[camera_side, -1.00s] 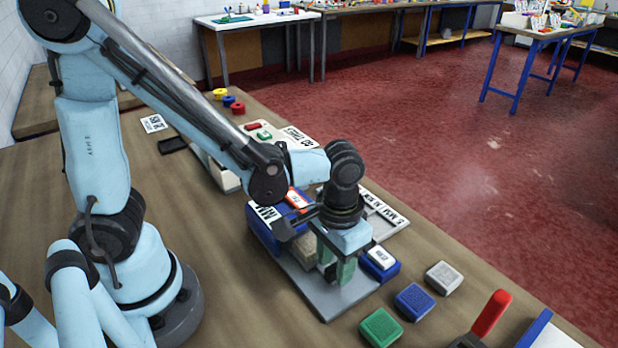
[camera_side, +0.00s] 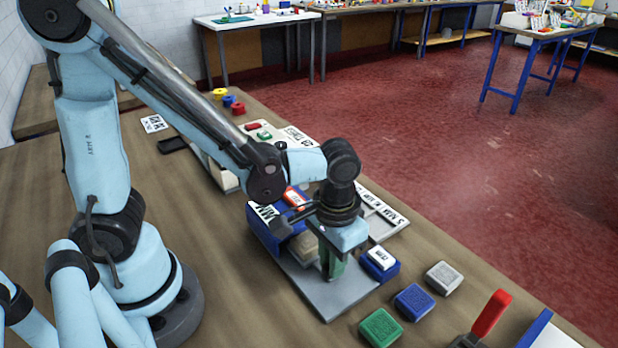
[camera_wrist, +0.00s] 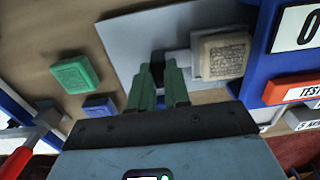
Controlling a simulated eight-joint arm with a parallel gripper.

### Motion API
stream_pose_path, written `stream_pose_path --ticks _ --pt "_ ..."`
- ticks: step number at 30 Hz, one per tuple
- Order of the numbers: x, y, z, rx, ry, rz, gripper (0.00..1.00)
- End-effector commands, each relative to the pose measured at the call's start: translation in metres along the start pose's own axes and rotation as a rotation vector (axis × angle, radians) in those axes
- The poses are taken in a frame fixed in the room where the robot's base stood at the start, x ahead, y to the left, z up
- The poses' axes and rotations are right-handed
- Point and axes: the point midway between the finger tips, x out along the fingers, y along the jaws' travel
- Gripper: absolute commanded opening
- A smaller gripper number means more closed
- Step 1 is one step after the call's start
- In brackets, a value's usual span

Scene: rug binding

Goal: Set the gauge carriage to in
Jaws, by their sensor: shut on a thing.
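The beige gauge carriage block (camera_wrist: 220,55) sits on the grey plate (camera_wrist: 130,35), close to the blue gauge body (camera_wrist: 259,65) in the wrist view. A pale rod (camera_wrist: 180,57) runs from the block to a dark knob (camera_wrist: 157,57) between my fingertips. My gripper (camera_wrist: 157,70) has its green fingers close together, shut on this knob. In the side view my gripper (camera_side: 332,268) points down over the plate (camera_side: 330,298). The block (camera_side: 304,246) shows partly behind it, and the knob is hidden there.
Green (camera_side: 380,327), blue (camera_side: 414,301) and grey (camera_side: 444,277) blocks lie along the right of the plate. A blue block with a white label (camera_side: 381,260) stands close to my gripper. A red handle (camera_side: 491,313) rises at the lower right.

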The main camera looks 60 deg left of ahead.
Motion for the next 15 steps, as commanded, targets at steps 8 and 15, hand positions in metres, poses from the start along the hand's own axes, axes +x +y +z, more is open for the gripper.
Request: stream_pose_path --ticks 8,15 --pt "0.0 -0.048 -0.001 -0.008 0.0 -0.002 0.0" --pt "0.0 -0.062 -0.001 -0.001 0.002 -0.005 0.0"
